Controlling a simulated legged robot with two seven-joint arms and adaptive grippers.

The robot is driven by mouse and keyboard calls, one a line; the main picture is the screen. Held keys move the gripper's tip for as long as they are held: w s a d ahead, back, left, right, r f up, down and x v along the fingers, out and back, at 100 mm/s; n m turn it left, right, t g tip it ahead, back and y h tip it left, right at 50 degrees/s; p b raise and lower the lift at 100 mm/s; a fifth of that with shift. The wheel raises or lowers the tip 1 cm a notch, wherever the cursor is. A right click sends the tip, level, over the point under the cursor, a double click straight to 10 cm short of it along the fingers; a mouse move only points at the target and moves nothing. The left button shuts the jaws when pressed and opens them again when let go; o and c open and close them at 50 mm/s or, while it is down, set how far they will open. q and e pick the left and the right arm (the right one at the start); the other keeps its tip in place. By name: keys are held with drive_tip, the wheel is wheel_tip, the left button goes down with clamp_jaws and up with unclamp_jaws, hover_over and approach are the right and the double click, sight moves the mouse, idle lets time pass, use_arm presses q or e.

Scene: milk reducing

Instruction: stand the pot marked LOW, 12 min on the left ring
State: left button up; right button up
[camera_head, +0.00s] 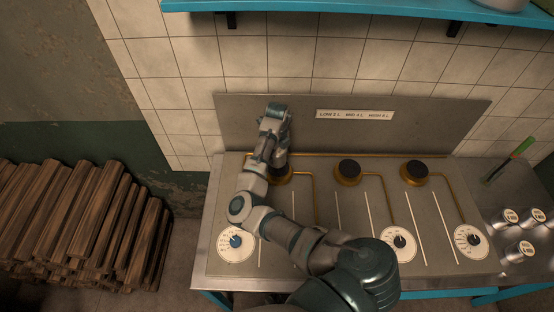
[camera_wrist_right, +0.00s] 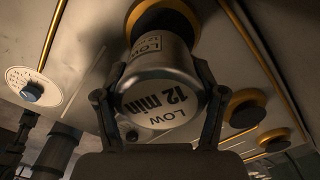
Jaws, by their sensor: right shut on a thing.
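The pot marked LOW, 12 min (camera_wrist_right: 160,68) is a metal can with black lettering on its end and side. My right gripper (camera_wrist_right: 160,108) is shut on it, one finger on each side. In the wrist view the pot's far end overlaps a black ring with a gold rim (camera_wrist_right: 178,14); I cannot tell whether they touch. In the head view my right arm reaches over the left ring (camera_head: 284,178) and hides most of it; the pot cannot be made out there. My left gripper is not in view.
The middle ring (camera_head: 349,170) and right ring (camera_head: 414,172) are bare. Dials sit at the front, including the left dial (camera_head: 236,243) with a blue knob. Several metal pots (camera_head: 520,251) stand at the right. A steel backboard (camera_head: 420,135) rises behind; a blue shelf (camera_head: 360,7) hangs above.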

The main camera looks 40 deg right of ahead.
sight(278, 160)
drive_tip(key=shift+d+f, duration=0.15)
drive_tip(key=shift+f, duration=0.2)
drive_tip(key=shift+d+f, duration=0.25)
drive_tip(key=shift+f, duration=1.3)
drive_tip(key=shift+a+f, duration=0.1)
drive_tip(key=shift+a, duration=0.15)
drive_tip(key=o, duration=1.3)
drive_tip(key=shift+a, duration=0.1)
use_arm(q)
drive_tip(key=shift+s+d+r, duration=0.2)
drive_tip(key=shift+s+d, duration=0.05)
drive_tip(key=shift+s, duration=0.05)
use_arm(e)
drive_tip(key=shift+o, duration=0.2)
